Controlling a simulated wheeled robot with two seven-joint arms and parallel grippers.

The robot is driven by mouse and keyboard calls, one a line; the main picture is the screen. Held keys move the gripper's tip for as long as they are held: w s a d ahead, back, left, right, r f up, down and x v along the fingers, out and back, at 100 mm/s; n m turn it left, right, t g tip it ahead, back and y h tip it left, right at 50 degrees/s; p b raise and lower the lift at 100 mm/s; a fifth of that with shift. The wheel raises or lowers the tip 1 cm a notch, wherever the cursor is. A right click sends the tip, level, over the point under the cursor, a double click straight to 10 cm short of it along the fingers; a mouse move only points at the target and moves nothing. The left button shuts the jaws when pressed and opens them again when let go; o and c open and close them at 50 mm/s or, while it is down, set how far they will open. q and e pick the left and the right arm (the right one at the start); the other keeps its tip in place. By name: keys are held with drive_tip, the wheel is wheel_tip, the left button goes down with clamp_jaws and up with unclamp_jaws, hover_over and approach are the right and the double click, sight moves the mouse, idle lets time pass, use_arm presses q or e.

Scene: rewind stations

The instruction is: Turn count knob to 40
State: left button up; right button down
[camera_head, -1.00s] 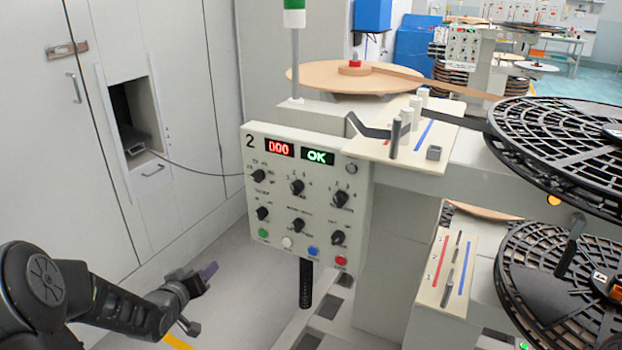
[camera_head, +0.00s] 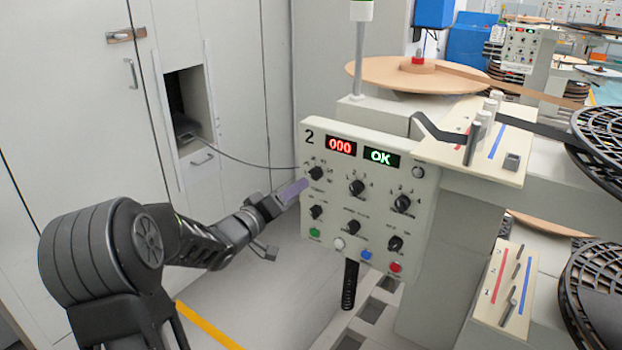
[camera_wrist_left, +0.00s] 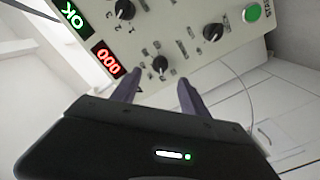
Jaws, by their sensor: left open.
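The pale control panel (camera_head: 372,150) of station 2 has several black knobs and a display showing red 000 and green OK. Its labels are too small to read, so I cannot tell which is the count knob. The upper-left knob (camera_head: 316,173) sits under the red display. My left gripper (camera_head: 294,190) is just left of that knob, purple fingers towards the panel. In the left wrist view the open, empty fingers (camera_wrist_left: 159,92) point at the panel, with the upper-left knob (camera_wrist_left: 160,65) beyond the gap between them. My right gripper is not in view.
Coloured buttons (camera_head: 366,254) line the panel's lower edge, and a black handle (camera_head: 349,285) hangs below. A thin cable (camera_head: 250,163) runs from the wall recess to the panel. A lever plate (camera_head: 490,140) and reels stand right.

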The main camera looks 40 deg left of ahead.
sight(312, 177)
use_arm(q)
drive_tip(key=shift+w+a, duration=0.15)
drive_tip(key=shift+w, duration=3.75)
drive_tip(key=shift+c, duration=0.2)
clamp_jaws()
